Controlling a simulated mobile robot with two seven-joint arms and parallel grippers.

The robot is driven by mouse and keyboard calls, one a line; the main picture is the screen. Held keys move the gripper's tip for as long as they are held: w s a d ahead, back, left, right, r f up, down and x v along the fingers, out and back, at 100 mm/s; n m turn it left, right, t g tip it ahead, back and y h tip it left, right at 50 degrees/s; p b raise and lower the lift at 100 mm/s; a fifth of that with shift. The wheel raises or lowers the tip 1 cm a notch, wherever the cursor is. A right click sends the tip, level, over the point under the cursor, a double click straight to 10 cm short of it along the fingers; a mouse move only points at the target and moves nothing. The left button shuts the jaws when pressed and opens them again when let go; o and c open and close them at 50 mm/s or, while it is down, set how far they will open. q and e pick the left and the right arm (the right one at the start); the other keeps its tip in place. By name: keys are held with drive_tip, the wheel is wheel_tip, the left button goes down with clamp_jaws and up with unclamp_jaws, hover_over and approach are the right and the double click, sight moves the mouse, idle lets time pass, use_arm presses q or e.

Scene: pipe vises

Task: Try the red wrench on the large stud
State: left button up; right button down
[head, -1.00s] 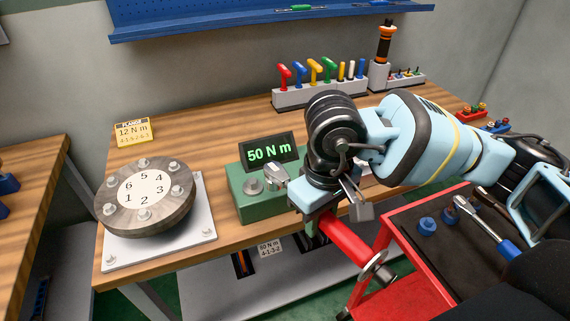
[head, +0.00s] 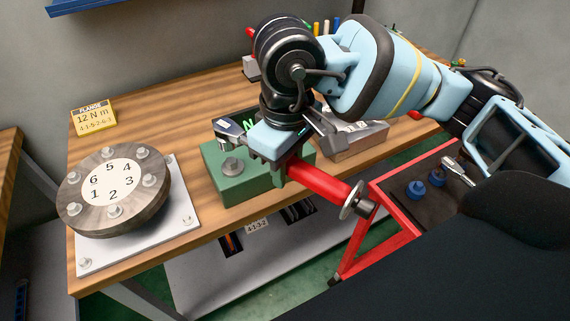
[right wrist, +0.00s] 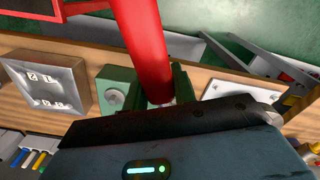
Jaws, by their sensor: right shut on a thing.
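My right gripper (head: 283,155) is shut on the red wrench (head: 318,182). Its red handle slopes down right to a metal end ring, and it also crosses the right wrist view (right wrist: 143,45). A grey metal end (head: 230,127) shows left of the gripper, above the green block (head: 235,190) and apart from its visible stud (head: 232,166). A round stud on green also shows beside the handle in the right wrist view (right wrist: 115,97); the gripper hides that side in the head view. I cannot tell which stud is larger. My left gripper is not in view.
A round numbered flange (head: 115,190) on a white plate stands left on the wooden bench, with a yellow card (head: 93,117) behind. A grey box (head: 352,138) stands right of the green block. A red cart (head: 385,225) with blue sockets is at front right.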

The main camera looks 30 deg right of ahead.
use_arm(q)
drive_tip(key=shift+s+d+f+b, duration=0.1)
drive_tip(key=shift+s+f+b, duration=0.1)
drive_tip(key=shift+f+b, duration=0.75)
use_arm(e)
wheel_tip(320, 180, down, 3)
drive_tip(key=shift+r, duration=0.1)
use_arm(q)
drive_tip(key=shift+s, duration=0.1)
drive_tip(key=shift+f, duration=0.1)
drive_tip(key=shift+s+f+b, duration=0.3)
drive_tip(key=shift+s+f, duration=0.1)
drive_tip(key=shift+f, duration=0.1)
use_arm(e)
drive_tip(key=shift+f, duration=0.4)
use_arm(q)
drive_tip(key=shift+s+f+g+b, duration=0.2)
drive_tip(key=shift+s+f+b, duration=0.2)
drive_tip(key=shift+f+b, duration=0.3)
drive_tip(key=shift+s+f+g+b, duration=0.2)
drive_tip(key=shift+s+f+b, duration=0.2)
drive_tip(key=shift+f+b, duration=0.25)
use_arm(e)
drive_tip(key=shift+f, duration=1.4)
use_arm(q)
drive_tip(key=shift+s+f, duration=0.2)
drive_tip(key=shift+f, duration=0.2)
use_arm(e)
drive_tip(key=shift+f, duration=0.2)
idle(0.7)
